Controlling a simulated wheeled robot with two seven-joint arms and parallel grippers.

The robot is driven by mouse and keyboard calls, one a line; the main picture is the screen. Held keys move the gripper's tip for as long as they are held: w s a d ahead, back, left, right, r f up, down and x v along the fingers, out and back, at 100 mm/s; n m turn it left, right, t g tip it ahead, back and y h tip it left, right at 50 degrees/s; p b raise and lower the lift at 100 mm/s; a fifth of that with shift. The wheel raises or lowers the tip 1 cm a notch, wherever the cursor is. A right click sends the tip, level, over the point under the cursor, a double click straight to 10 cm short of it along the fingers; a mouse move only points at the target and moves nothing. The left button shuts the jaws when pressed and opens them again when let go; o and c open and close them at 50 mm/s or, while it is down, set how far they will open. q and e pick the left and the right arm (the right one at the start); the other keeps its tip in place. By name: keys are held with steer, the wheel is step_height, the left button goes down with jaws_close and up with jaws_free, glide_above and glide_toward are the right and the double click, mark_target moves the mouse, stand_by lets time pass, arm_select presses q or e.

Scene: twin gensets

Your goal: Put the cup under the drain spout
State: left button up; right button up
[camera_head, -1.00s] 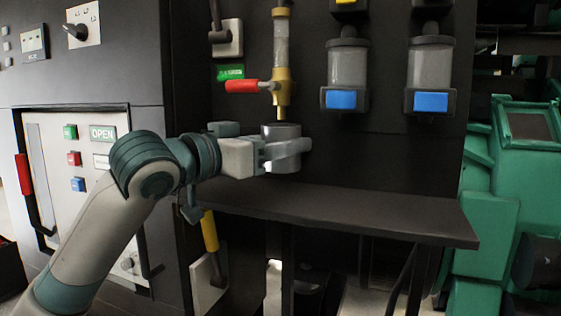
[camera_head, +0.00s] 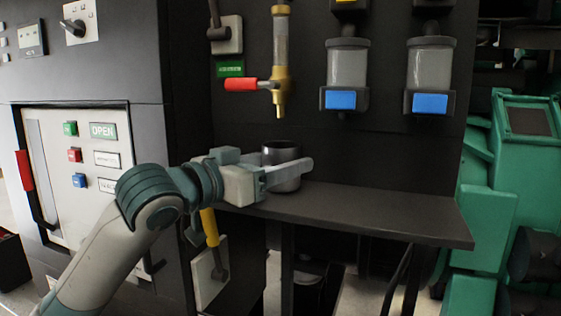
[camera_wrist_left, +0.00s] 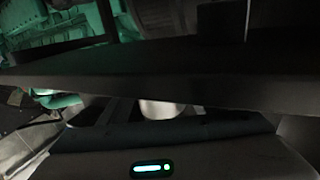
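The grey metal cup (camera_head: 282,153) stands upright on the dark shelf (camera_head: 350,210), below the brass drain spout (camera_head: 280,103) and apart from it. My left gripper (camera_head: 288,172) is around the cup from the left, low on its body. Its near finger crosses in front of the cup and looks spread away from it; the far finger is hidden. The left wrist view shows a pale part of the cup (camera_wrist_left: 160,108) with a dark gap beside it. My right gripper is in neither view.
A red valve handle (camera_head: 241,85) sticks out left of the spout. Two clear filter bowls with blue labels (camera_head: 347,99) hang to the right. The shelf is clear right of the cup. A control cabinet (camera_head: 90,160) stands at the left.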

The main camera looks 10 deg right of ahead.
arm_select(q)
steer(key=shift+r, duration=0.2)
steer(key=shift+s+a+f, duration=0.1)
steer(key=shift+s+a, duration=0.1)
steer(key=shift+a, duration=0.1)
steer(key=b+v, duration=0.4)
steer(key=v, duration=0.6)
steer(key=shift+a+b, duration=0.1)
steer(key=shift+b, duration=0.2)
steer(key=shift+s+a, duration=0.35)
steer(key=shift+a, duration=0.1)
